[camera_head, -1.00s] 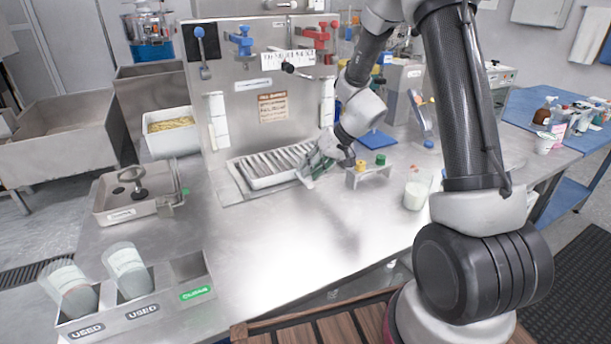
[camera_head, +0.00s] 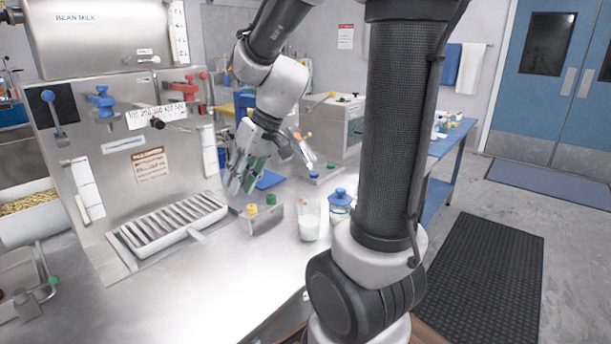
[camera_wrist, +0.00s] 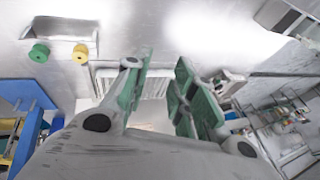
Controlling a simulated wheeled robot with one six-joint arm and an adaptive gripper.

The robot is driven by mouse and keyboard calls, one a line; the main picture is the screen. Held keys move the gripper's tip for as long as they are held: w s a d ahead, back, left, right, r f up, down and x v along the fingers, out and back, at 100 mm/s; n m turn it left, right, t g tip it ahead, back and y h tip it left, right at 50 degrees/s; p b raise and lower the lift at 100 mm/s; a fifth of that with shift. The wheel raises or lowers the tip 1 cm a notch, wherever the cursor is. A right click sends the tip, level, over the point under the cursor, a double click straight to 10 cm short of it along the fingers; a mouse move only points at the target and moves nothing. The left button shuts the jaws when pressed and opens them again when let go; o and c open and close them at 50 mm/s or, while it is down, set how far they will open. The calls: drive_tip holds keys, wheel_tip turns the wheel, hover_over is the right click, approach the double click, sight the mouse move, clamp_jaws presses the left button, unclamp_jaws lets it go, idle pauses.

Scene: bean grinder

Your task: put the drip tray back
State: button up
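The drip tray (camera_head: 160,240), a pale slotted tray with a small tab at its front, sits at the foot of the steel machine panel (camera_head: 120,150). It seems to lie within the metal surround there; whether it is fully seated I cannot tell. My gripper (camera_head: 238,188), with green finger pads, is above the bench to the right of the tray and apart from it. In the wrist view my gripper (camera_wrist: 158,88) has its fingers apart with nothing between them. Part of the slotted tray (camera_wrist: 155,86) shows beyond, between the fingers.
A small metal holder (camera_head: 262,222) with yellow and green knobs stands right of the tray. A glass of white liquid (camera_head: 309,222) and a blue-lidded jar (camera_head: 340,203) stand farther right. A blue flat piece (camera_head: 268,180) lies behind my gripper. The front bench is clear.

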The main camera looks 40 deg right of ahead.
drive_tip(key=s+d+r+h, duration=0.2)
drive_tip(key=s+d, duration=0.1)
drive_tip(key=s, duration=0.5)
drive_tip(key=s+d+r+m+t+h, duration=0.1)
drive_tip(key=s+d+r+h, duration=0.1)
drive_tip(key=s, duration=0.6)
drive_tip(key=shift+d+r, duration=0.5)
drive_tip(key=shift+d, duration=0.5)
